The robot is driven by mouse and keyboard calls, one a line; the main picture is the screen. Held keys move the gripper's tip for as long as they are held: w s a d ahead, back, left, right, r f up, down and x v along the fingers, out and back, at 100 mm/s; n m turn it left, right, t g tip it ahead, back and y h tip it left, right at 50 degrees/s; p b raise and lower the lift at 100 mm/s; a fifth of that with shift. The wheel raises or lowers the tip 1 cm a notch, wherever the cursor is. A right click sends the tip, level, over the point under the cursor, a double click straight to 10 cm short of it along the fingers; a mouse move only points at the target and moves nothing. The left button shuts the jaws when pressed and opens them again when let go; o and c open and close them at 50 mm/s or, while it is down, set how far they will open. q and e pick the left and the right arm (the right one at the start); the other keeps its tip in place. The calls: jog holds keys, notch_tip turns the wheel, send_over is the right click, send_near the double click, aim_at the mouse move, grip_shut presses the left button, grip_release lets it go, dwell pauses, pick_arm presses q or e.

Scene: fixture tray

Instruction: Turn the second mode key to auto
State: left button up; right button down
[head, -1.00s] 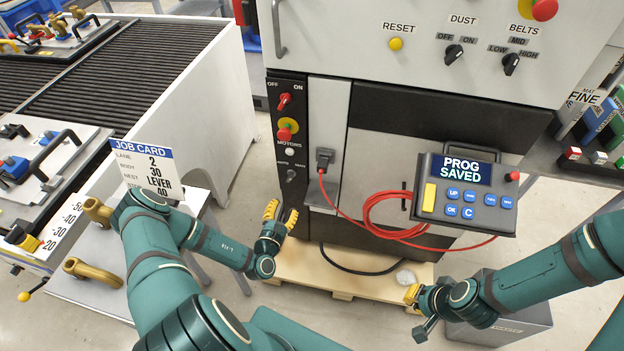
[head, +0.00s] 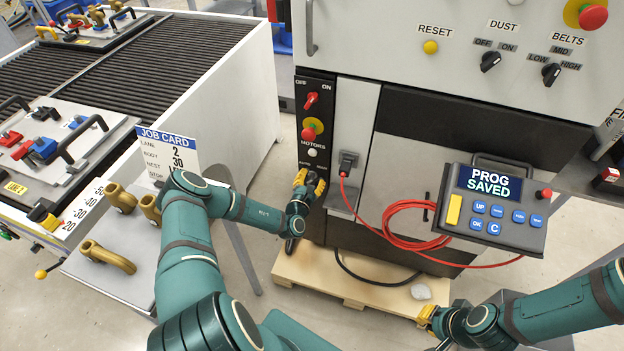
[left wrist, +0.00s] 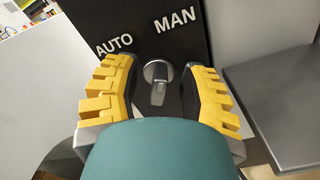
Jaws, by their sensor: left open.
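The mode key (left wrist: 157,76) is a grey round switch with a narrow grip, below the labels AUTO (left wrist: 114,44) and MAN (left wrist: 177,22) on a black panel. Its grip extends downward in the left wrist view; I cannot tell which label it is set to. My left gripper (head: 310,183) is at the lower part of the machine's black panel (head: 316,122) and hides the key in the head view. In the left wrist view the open yellow-padded fingers (left wrist: 158,95) are on both sides of the key, with gaps. My right gripper (head: 429,318) is low at the right, its opening unclear.
Above the gripper are a red OFF/ON switch (head: 311,99), a red-and-yellow button (head: 311,129) and a white MOTORS lamp (head: 312,152). A red cable (head: 399,222) hangs beside a pendant (head: 495,208) reading PROG SAVED. A job card (head: 168,151) stands at left.

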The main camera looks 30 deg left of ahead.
pick_arm(q)
jog(key=shift+w+a, duration=0.1)
jog(key=shift+w, duration=0.2)
grip_shut()
